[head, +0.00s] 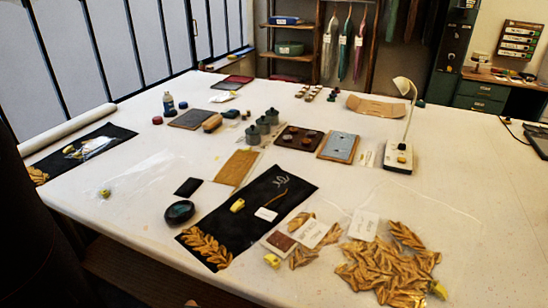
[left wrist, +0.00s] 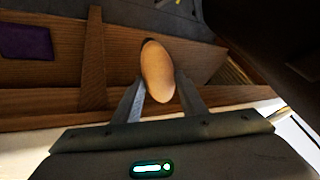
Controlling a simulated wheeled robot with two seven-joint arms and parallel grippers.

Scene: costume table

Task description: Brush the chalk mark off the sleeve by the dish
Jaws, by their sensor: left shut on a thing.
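A black sleeve (head: 252,212) with gold leaf embroidery at its near end lies on the middle of the table. A pale curly chalk mark (head: 281,181) shows near its far end. A dark round dish (head: 180,212) sits just left of this sleeve. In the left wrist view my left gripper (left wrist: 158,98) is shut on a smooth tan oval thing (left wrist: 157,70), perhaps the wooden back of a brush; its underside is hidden. The left fingers do not show clearly in the head view. My right gripper is not in view.
Another black sleeve (head: 95,144) lies at the far left under clear film. A white tag (head: 266,214) and yellow clip (head: 237,205) lie on the middle sleeve. Gold leaves (head: 385,268) lie to its right. A lamp (head: 404,130) stands farther back. The right side of the table is mostly clear.

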